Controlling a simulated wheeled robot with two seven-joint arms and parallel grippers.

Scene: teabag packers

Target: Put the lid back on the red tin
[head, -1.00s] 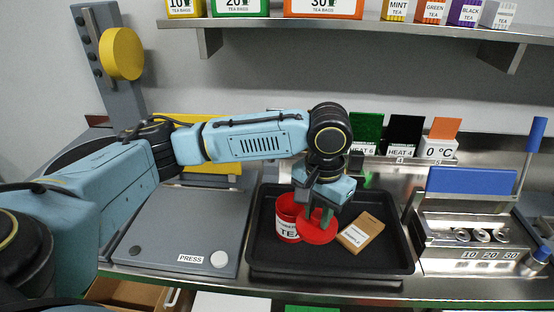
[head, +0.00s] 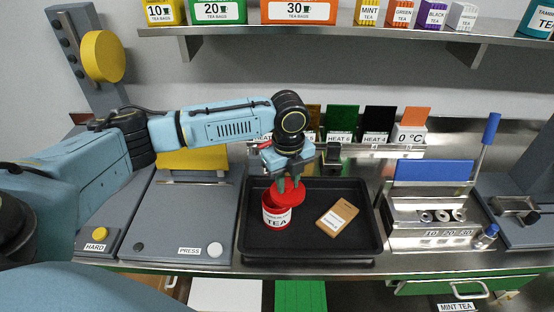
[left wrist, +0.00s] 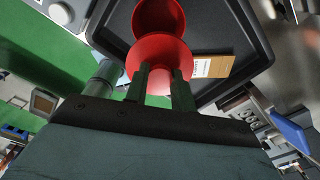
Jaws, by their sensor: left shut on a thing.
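The open red tin (head: 277,217) with a white "TEA" label stands upright in the black tray. Its open inside (left wrist: 158,14) shows in the left wrist view. My left gripper (head: 289,184) is shut on the red lid (head: 289,194), which also shows in the left wrist view (left wrist: 155,48) between the fingers (left wrist: 165,76). In the head view the lid overlaps the tin's upper right edge and hides part of its mouth. The lid is offset from the mouth, and I cannot tell whether they touch. My right gripper is not in view.
A brown packet (head: 337,217) lies in the black tray (head: 330,250), right of the tin. The grey press plate (head: 185,215) is left of the tray, and a metal rack (head: 432,237) is right of it. Cards (head: 342,120) stand behind, below the shelf (head: 300,30).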

